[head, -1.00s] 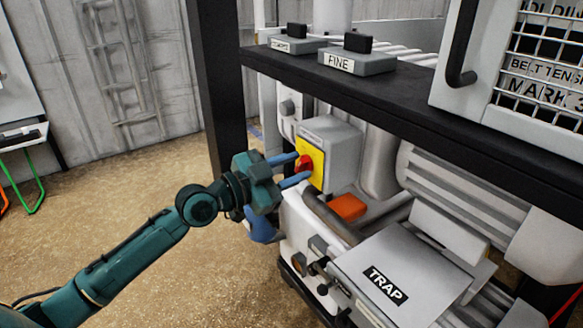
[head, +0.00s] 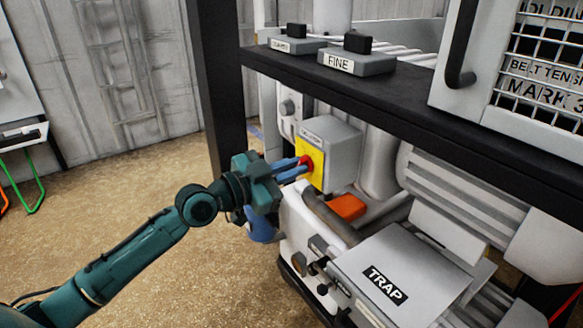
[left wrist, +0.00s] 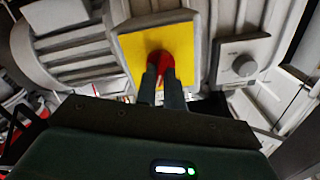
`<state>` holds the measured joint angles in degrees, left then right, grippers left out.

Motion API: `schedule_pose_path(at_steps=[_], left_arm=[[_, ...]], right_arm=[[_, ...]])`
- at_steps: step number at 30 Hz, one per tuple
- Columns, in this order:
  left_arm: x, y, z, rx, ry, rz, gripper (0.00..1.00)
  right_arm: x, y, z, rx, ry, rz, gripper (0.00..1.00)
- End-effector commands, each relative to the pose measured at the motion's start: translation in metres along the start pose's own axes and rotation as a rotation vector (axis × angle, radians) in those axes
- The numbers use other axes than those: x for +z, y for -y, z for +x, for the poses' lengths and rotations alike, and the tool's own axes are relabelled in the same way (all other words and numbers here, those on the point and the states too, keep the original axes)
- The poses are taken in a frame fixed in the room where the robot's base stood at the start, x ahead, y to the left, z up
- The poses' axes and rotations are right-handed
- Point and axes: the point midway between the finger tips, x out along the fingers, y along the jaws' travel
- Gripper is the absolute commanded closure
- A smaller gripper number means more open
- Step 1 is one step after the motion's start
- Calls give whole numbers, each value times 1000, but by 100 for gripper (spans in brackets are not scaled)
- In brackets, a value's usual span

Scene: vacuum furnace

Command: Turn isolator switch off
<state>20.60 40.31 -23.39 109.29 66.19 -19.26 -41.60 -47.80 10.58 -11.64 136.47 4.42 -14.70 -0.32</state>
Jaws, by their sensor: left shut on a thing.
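The isolator switch has a red knob (head: 307,162) on a yellow plate (head: 318,170), set on the side of a grey box (head: 340,150). My left gripper (head: 301,168) is shut on the red knob, its blue fingers closed together in front of the yellow plate. In the left wrist view the fingers (left wrist: 160,82) meet at the red knob (left wrist: 161,62), in front of the yellow plate (left wrist: 190,45). The fingers hide part of the knob, so its exact angle cannot be told. My right gripper is not in view.
A black shelf (head: 400,105) carrying a block labelled FINE (head: 357,62) runs above the switch box. An orange block (head: 347,207) and a grey TRAP box (head: 395,275) are below right. A black post (head: 216,90) stands behind my gripper. Open floor (head: 110,220) lies left.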

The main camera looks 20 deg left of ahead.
Motion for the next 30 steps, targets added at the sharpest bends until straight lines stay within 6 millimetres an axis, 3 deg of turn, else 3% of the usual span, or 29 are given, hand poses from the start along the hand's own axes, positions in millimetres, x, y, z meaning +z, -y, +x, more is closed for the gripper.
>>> schedule_pose_path(at_steps=[30], left_arm=[[1,3,0,0,1,-841,100]], right_arm=[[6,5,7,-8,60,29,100]])
